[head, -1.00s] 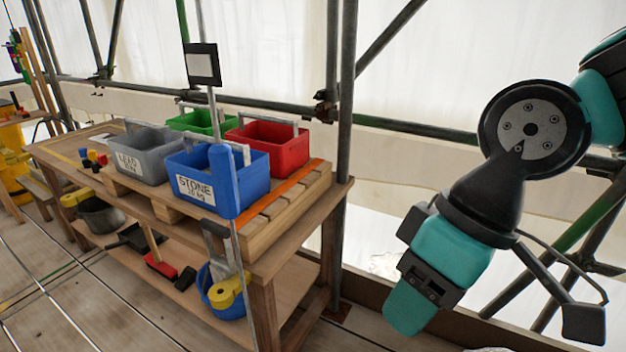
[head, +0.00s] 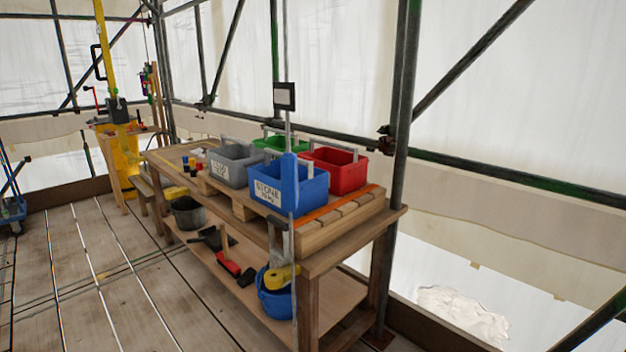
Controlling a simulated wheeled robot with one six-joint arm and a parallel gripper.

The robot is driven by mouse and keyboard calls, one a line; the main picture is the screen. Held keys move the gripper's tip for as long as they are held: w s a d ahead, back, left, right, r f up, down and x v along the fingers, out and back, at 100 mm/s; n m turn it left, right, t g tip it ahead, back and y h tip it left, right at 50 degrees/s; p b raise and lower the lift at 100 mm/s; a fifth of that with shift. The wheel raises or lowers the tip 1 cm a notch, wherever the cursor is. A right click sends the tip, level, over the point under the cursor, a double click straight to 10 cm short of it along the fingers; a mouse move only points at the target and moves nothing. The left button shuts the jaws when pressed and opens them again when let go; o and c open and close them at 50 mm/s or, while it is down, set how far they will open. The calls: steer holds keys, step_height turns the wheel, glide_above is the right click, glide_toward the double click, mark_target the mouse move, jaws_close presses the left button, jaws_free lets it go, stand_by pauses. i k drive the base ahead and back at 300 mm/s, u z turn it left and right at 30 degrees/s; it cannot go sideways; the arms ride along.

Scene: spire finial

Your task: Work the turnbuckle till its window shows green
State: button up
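No turnbuckle and no green window can be made out in the head view. My gripper and arm are out of the picture. A wooden workbench (head: 335,262) stands right of the middle. On it are a grey bin (head: 232,170), a blue bin labelled STONE (head: 303,192), a red bin (head: 333,177) and a green bin (head: 277,143).
A yellow post (head: 107,50) with a small stand and a yellow drum (head: 122,160) is at the back left. A blue trolley (head: 12,208) sits at the left edge. A scaffold upright (head: 399,150) rises behind the bench's right end. The plank floor (head: 90,270) at left is clear.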

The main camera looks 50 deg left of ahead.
mark_target(288, 163)
steer(key=i, duration=0.7)
steer(key=u, duration=0.8)
steer(key=i, duration=0.7)
steer(key=u, duration=0.65)
